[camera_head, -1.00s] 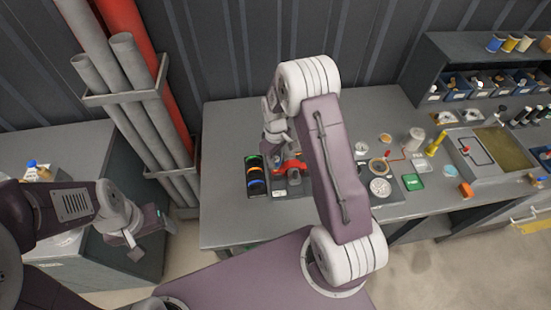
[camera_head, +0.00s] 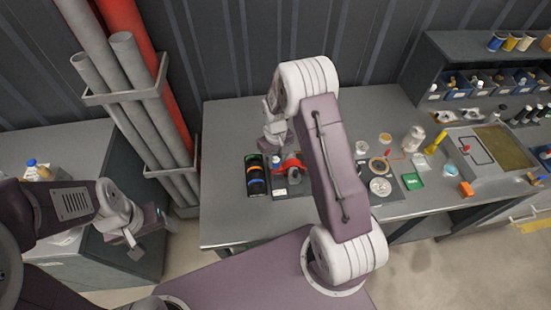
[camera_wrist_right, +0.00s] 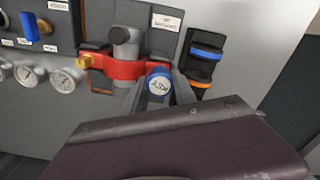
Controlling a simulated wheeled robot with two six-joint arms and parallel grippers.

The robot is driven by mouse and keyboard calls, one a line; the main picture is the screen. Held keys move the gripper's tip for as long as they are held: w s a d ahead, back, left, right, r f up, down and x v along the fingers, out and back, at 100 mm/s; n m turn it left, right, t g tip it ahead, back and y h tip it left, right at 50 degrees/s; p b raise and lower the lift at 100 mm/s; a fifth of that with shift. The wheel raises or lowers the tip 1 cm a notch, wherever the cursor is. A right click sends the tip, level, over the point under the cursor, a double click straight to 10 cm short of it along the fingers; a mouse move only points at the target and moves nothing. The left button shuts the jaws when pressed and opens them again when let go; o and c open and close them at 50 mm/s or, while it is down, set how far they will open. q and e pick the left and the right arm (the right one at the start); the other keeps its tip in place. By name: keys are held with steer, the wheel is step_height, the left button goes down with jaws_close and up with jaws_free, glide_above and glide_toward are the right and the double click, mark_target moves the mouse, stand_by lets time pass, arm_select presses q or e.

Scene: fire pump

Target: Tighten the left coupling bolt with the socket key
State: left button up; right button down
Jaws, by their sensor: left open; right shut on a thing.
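The red coupling (camera_head: 292,165) clamps a grey pipe on the workbench; the right wrist view also shows the red coupling (camera_wrist_right: 118,68). A brass bolt (camera_wrist_right: 83,61) sits at its left end in that view. My right gripper (camera_wrist_right: 157,88) is shut on the socket key (camera_wrist_right: 158,86), whose round blue cap reads "KEY". The key covers the coupling's other end, beside the black holder. Its lower end is hidden, so I cannot tell whether it touches a bolt. My right gripper (camera_head: 275,143) is over the bench in the head view. My left gripper (camera_head: 153,238) is open and empty by the side cabinet.
The black holder (camera_head: 255,175) with coloured bands stands close beside the coupling. Gauges (camera_wrist_right: 63,79) and a blue-handled valve (camera_wrist_right: 30,27) lie on the coupling's other side. Grey pipes (camera_head: 140,100) stand between the side cabinet and the bench (camera_head: 225,225). The bench's front left is clear.

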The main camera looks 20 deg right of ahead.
steer(key=m, duration=0.4)
steer(key=shift+m, duration=0.4)
steer(key=shift+m+p, duration=0.35)
steer(key=shift+m, duration=0.45)
steer(key=m, duration=0.3)
steer(key=shift+m, duration=2.3)
